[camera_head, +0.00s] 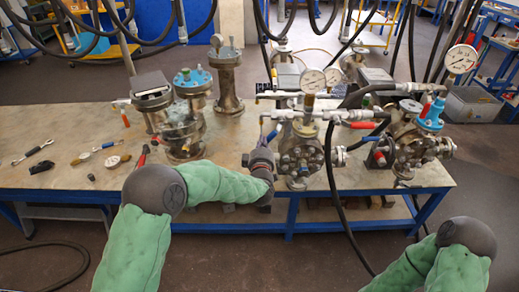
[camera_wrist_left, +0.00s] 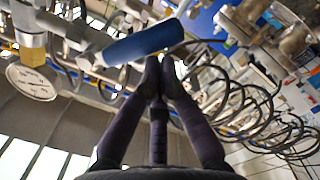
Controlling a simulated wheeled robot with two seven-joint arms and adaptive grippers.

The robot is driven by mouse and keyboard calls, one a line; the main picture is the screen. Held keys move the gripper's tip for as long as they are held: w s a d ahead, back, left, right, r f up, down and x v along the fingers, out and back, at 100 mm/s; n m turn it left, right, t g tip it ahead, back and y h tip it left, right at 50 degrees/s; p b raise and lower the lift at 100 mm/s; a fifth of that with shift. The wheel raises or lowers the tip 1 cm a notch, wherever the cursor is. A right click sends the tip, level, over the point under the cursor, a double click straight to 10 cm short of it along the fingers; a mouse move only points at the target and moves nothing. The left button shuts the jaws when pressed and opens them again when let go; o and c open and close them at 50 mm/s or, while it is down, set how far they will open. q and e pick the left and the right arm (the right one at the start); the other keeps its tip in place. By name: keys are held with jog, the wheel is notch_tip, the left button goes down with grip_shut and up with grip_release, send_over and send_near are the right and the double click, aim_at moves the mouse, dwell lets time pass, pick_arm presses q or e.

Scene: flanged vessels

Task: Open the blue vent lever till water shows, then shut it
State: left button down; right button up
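The blue vent lever (camera_wrist_left: 145,43) shows large in the left wrist view as a blue sleeve on a metal valve, lying slanted across the view. In the head view the lever (camera_head: 273,133) is a small blue piece at the left end of the middle vessel's piping. My left gripper (camera_head: 265,147) is just below and beside it. In the left wrist view the dark fingers (camera_wrist_left: 160,70) come together with their tips close under the lever, and nothing shows between them. I cannot tell whether they touch it. No water is visible. My right gripper is outside the view.
The middle flanged vessel (camera_head: 301,151) carries pipes, dial gauges (camera_head: 313,80) and a red lever (camera_head: 362,125). Another vessel (camera_head: 408,143) stands right of it. Black hoses hang around them. Loose tools lie on the workbench (camera_head: 40,125) at left; other vessels (camera_head: 182,137) stand left of my gripper.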

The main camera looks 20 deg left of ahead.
pick_arm(q)
jog(key=shift+w+d+f+n+t+b, duration=0.15)
jog(key=shift+d+f+n+b, duration=0.6)
jog(key=shift+b, duration=0.75)
jog(key=shift+w+d+f+n+t+b, duration=0.1)
jog(key=shift+w+d+f+n+b, duration=0.3)
jog(key=shift+n+b, duration=0.8)
jog(key=shift+d+f+n+t+b, duration=0.1)
jog(key=shift+d+f+n+b, duration=0.55)
jog(key=shift+b, duration=1.15)
jog(key=shift+d+r, duration=0.2)
jog(key=shift+r, duration=0.05)
jog(key=shift+a, duration=0.1)
